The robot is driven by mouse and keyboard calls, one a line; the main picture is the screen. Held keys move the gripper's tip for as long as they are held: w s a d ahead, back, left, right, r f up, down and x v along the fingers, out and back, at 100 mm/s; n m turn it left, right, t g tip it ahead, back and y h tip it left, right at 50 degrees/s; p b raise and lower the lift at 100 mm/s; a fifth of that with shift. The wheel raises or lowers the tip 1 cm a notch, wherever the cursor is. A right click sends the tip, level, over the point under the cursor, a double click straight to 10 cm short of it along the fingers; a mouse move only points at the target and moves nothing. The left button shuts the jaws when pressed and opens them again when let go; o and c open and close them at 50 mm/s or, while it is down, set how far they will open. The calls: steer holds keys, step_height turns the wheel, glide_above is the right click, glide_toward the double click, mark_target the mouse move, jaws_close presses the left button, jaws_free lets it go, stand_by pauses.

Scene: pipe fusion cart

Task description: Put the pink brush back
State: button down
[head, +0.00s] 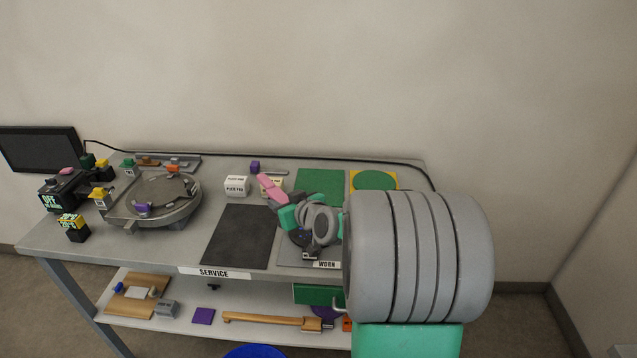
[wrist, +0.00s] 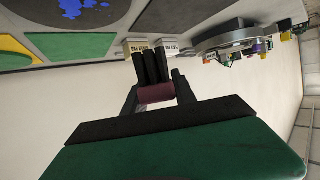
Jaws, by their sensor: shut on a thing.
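The pink brush (head: 266,185) is held by my gripper (head: 275,198), above the right part of the cart top. In the wrist view the brush's pink block (wrist: 157,93) sits between the two dark fingers (wrist: 156,96), with dark bristles pointing away from the gripper. The brush hangs clear of the surfaces seen there. In the head view my gripper and wrist hide part of the brush and the surface behind it.
A dark mat (head: 238,236), a green mat (head: 320,180) and a yellow square (head: 356,176) lie on the cart top. White pad boxes (head: 237,186) and a purple block (head: 255,167) stand near the back. A round fixture (head: 150,205) stands left. A lower shelf (head: 250,335) holds tools.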

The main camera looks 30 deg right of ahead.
steer(key=w+d+r+m+h+p, duration=0.1)
steer(key=d+r+m+h, duration=0.1)
steer(key=d, duration=0.6)
steer(key=w+d+r+m+h+p, duration=0.1)
steer(key=d+h, duration=0.1)
steer(key=d, duration=0.7)
steer(key=f+p+x, duration=0.1)
steer(key=x, duration=0.4)
steer(key=f+p+x, duration=0.1)
steer(key=p+x, duration=0.1)
steer(key=x, duration=0.3)
steer(key=s+f+p+x, duration=0.1)
steer(key=p+x, duration=0.1)
steer(key=x, duration=0.3)
steer(key=shift+s+a+f, duration=0.1)
steer(key=shift+a+f, duration=0.05)
steer(key=shift+f, duration=0.05)
steer(key=shift+w+f, duration=0.2)
steer(key=shift+f, duration=0.1)
step_height(320, 180, down, 3)
steer(key=shift+r+p, duration=0.25)
steer(key=shift+p, duration=0.65)
steer(key=shift+f, duration=0.35)
steer(key=shift+f, duration=0.1)
